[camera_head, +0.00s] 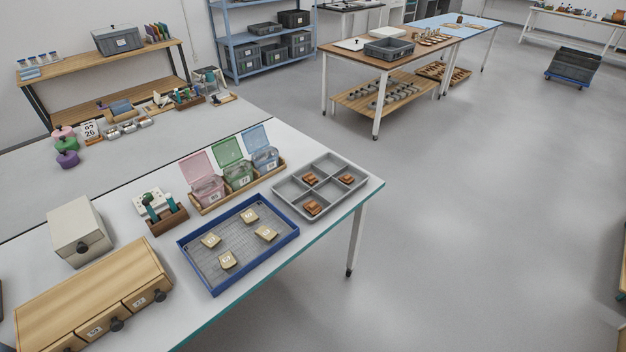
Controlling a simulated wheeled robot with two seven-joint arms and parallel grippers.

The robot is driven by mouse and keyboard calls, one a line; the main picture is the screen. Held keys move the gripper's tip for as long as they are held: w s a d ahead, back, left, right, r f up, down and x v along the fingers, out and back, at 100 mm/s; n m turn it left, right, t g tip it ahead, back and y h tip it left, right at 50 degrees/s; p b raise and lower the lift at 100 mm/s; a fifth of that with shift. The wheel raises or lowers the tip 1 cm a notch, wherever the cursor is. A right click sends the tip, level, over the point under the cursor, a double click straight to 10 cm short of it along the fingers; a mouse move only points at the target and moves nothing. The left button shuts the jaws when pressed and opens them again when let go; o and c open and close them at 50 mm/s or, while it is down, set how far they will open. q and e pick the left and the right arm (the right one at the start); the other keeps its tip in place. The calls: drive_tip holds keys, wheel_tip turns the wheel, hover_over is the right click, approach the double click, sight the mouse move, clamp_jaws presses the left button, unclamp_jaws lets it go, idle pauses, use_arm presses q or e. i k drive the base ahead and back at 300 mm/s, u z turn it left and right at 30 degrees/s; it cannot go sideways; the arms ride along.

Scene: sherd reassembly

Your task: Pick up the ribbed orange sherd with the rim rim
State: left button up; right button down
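Orange-brown sherds lie in a grey divided tray (283,187) at the right end of the near table. One sherd (310,179) is in the back left compartment, one sherd (347,179) in the back right compartment, and one sherd (312,207) in the front compartment. They are too small to tell which one is ribbed or has a rim. Neither of my grippers shows in the head view.
A blue-rimmed tray (183,258) with several pale labelled pieces stands left of the grey tray. Lidded pink, green and blue boxes (238,174) stand behind it. A wooden drawer unit (92,285) and a grey box (78,228) are at the left.

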sight(309, 178)
drive_tip(key=u, duration=0.15)
drive_tip(key=k, duration=0.45)
drive_tip(key=z, duration=1.25)
drive_tip(key=i, duration=0.85)
drive_tip(key=z, duration=0.55)
drive_tip(key=i, duration=0.9)
drive_tip(key=u, duration=0.2)
